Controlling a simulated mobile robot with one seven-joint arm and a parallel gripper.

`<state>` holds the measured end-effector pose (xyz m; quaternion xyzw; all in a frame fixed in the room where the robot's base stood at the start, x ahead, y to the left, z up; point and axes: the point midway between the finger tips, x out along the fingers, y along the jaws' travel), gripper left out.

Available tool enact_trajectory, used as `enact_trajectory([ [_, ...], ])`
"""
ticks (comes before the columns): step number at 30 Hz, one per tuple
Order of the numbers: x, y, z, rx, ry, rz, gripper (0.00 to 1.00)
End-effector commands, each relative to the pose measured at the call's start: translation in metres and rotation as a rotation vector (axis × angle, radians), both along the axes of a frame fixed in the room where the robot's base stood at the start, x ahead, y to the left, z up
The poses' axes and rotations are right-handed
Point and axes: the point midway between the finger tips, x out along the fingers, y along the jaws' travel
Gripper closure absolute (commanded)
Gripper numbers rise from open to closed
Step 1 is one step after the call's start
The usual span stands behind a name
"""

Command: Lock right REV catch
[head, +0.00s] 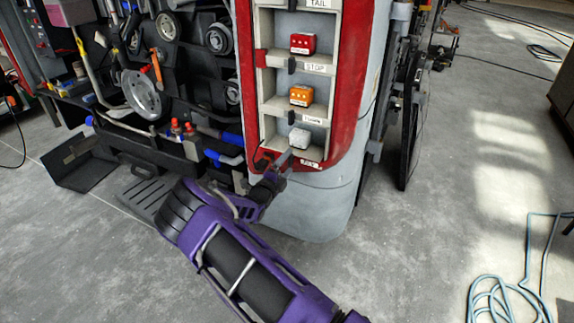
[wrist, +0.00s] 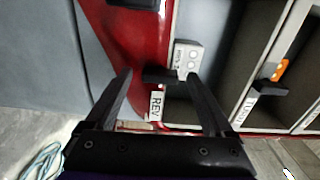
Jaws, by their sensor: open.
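The REV catch (wrist: 160,75) is a small black bar beside the REV label (wrist: 156,105) in the wrist view. It lies crosswise between the fingertips of my gripper (wrist: 159,79), with a gap visible on both sides. My gripper is open, and it also shows in the head view (head: 277,170) at the lowest bay of the red and grey lamp column (head: 355,90). A white lamp block (wrist: 187,57) sits in the REV bay, just past the catch; it also shows in the head view (head: 299,138). In the head view my gripper hides the REV catch.
Bays above hold an orange lamp block (head: 301,96) and a red one (head: 303,43). The neighbouring black catch (wrist: 270,88) is right of my fingers. A crowded black parts rack (head: 150,95) stands left. Floor at right is open, with a blue hose (head: 497,297).

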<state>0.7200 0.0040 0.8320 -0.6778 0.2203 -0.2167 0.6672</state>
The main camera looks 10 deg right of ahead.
Motion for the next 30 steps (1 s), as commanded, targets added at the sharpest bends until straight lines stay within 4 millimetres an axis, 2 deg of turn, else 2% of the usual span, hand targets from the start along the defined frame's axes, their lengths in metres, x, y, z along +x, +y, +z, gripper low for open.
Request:
enact_trajectory([
  [5, -0.009, 0.009, 0.001, 0.000, 0.000, 0.002, 0.12],
  [8, -0.024, 0.019, 0.001, 0.001, 0.002, 0.003, 0.12],
  [21, -0.109, 0.080, 0.001, 0.001, 0.001, 0.002, 0.12],
  [25, -0.127, 0.093, 0.000, 0.001, 0.001, 0.001, 0.12],
  [30, -0.139, 0.101, 0.000, 0.000, 0.000, 0.000, 0.12],
])
